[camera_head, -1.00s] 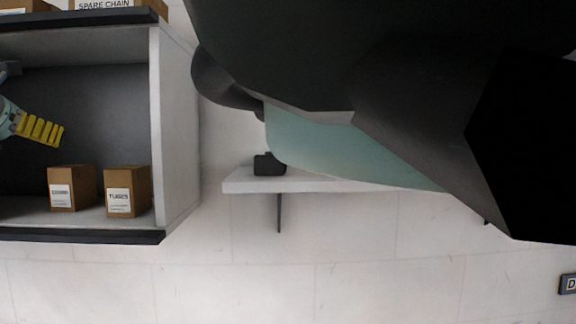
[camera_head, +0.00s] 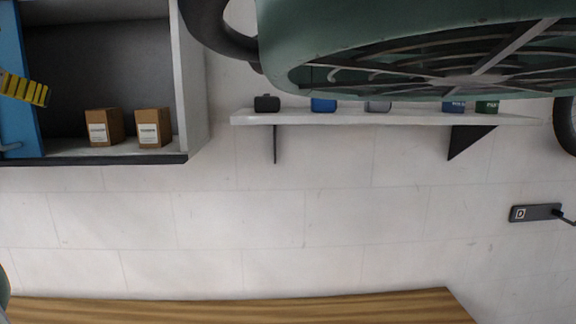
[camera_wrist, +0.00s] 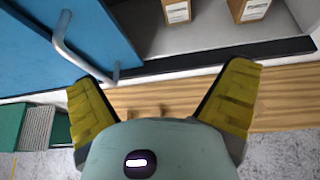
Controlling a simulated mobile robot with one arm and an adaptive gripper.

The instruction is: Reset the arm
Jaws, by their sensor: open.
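My gripper shows in the wrist view (camera_wrist: 160,78) with its two yellow ridged fingers spread wide and nothing between them. In the head view, one yellow finger (camera_head: 22,88) shows at the left edge, in front of the cabinet's blue door (camera_head: 18,45). The rest of the gripper is cut off there. In the wrist view, the blue door (camera_wrist: 75,45) and its grey bar handle (camera_wrist: 70,50) are beyond the left finger. I cannot tell how far the fingers are from them.
Two cardboard boxes (camera_head: 104,127) (camera_head: 153,127) stand in the open cabinet. A white wall shelf (camera_head: 340,118) holds several small items.

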